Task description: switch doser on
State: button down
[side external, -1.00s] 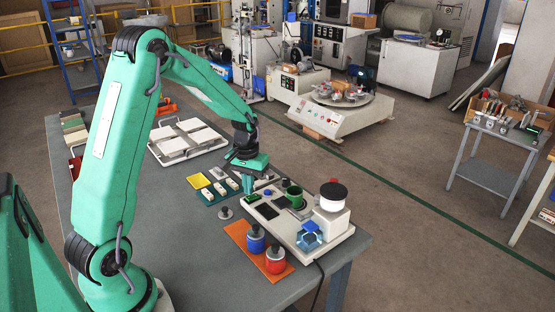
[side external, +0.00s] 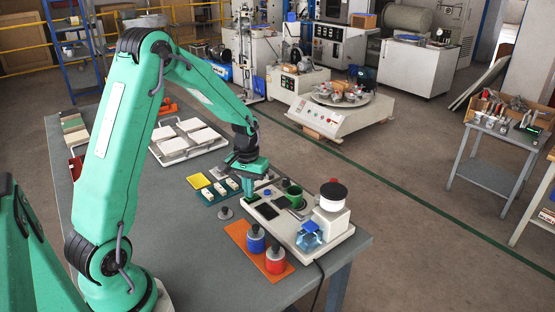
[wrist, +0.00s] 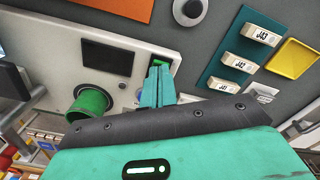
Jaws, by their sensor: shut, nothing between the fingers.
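The doser is a long white unit (side external: 337,241) on the grey bench, with a dark screen (side external: 267,211), a green cup (side external: 294,193) and a white round top (side external: 333,191). My gripper (side external: 249,196) is shut and empty, pointing down over the doser's far left end. In the wrist view, the shut fingers (wrist: 160,72) reach over the white panel (wrist: 45,35), beside the dark screen (wrist: 107,58) and the green cup (wrist: 90,101). A small silver knob (wrist: 140,96) sits left of the fingers. Contact cannot be told.
An orange mat (side external: 236,230) with a blue pot (side external: 255,239) and a red pot (side external: 275,260) lies in front. A teal board with labelled white blocks (wrist: 238,62) and a yellow tray (wrist: 292,58) lie close by. A tray of white tiles (side external: 187,140) stands behind.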

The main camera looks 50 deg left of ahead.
jog(key=shift+f, duration=0.35)
dwell(0.3)
jog(key=shift+r, duration=3.5)
jog(key=s+d+r+m+t, duration=0.3)
jog(key=s+d+r, duration=0.4)
jog(key=d+r, duration=0.3)
jog(key=s+d+r+m+t, duration=0.2)
jog(key=s+d+r+m, duration=0.1)
jog(key=s, duration=0.7)
jog(key=shift+s+d+r+t, duration=0.3)
jog(key=shift+s+d+r, duration=0.15)
jog(key=shift+d, duration=0.95)
jog(key=shift+w+a+r, duration=0.1)
jog(key=shift+w, duration=0.1)
